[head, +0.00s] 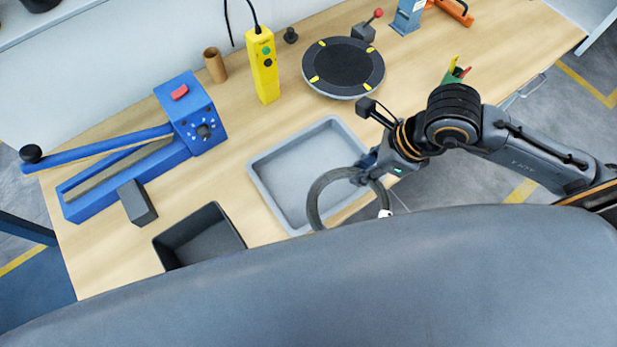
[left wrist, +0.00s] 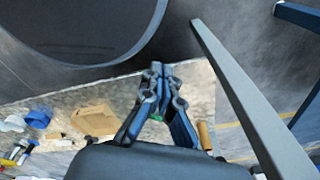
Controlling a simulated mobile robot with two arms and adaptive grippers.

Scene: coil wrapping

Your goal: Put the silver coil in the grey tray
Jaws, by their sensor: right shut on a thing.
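The silver coil (head: 315,194) is a dull grey ring with a small white patch on its right side. My right gripper (head: 366,172) is shut on its upper part. In the head view the coil overlaps the lower right part of the grey tray (head: 290,163), and its lower edge is hidden behind my own body. It seems held above the tray; its exact height is unclear. The tray is shallow, and its visible floor is empty. My left gripper (left wrist: 160,82) is seen only in the left wrist view, with its fingertips together and nothing visible between them.
A black bin (head: 200,238) stands left of the tray. A blue bench device (head: 188,125) with a long lever is farther left. A yellow control box (head: 263,66) and a round black turntable (head: 343,66) stand behind the tray. Bare wood lies between them.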

